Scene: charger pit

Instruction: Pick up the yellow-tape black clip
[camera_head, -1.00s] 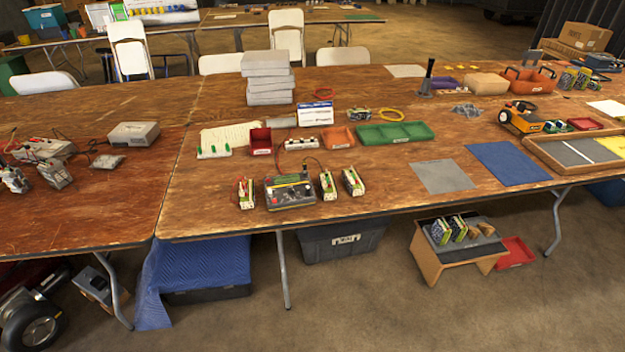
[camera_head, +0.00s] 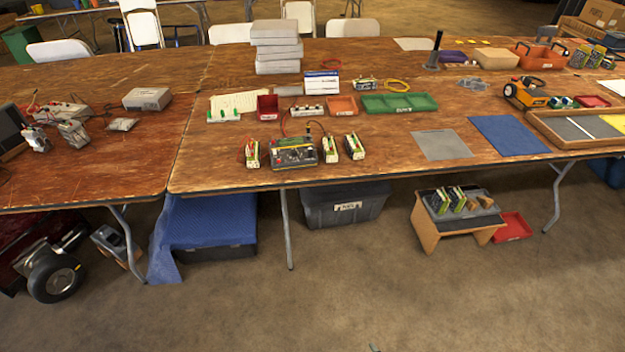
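I cannot make out the yellow-tape black clip at this size. A dark charger box (camera_head: 293,153) with a greenish panel stands near the front edge of the middle table, with red and dark leads rising from it.
The wooden table (camera_head: 215,170) has red, orange and green trays (camera_head: 400,103) behind the charger. Grey and blue mats (camera_head: 508,135) lie to the right. A dark bin (camera_head: 345,205), a blue-draped box (camera_head: 212,222) and a wooden stand (camera_head: 425,226) are underneath. The floor in front is clear.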

